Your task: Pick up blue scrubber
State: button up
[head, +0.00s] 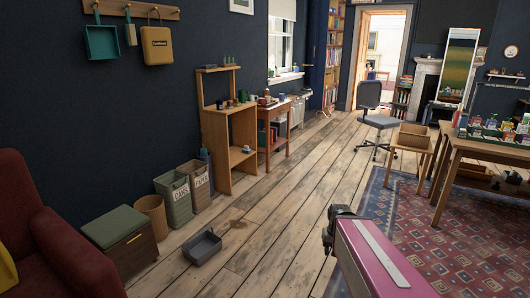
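I cannot make out a thing that is surely the blue scrubber. A small teal brush-like thing (130,31) hangs from the wall rack at the upper left, between a teal dustpan (101,42) and a yellow bag (157,46). My pink arm reaches up from the lower right and ends in a dark part, my gripper (330,232), over the wooden floor. Its fingers are too small and dark to tell if they are open or shut. It is far from the wall rack.
A grey tray (202,247) lies on the floor. Bins (174,199), a green-topped box (118,234) and a wooden shelf unit (215,150) line the left wall. A red armchair (40,235) is at left, a cluttered table (480,152) at right.

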aim_at(246, 150)
jog(key=i, duration=1.55)
jog(key=i+u, duration=0.1)
jog(key=i, duration=0.55)
jog(key=i+l+u, duration=0.1)
jog(key=i, duration=0.6)
jog(key=i+l+u, duration=0.1)
jog(key=i, duration=0.55)
jog(key=i+l+u, duration=0.1)
jog(key=i+u, duration=0.15)
jog(key=i, duration=0.25)
jog(key=i+l+u, duration=0.25)
jog(key=i, duration=0.3)
jog(key=i+l+u, duration=0.25)
jog(key=i, duration=0.25)
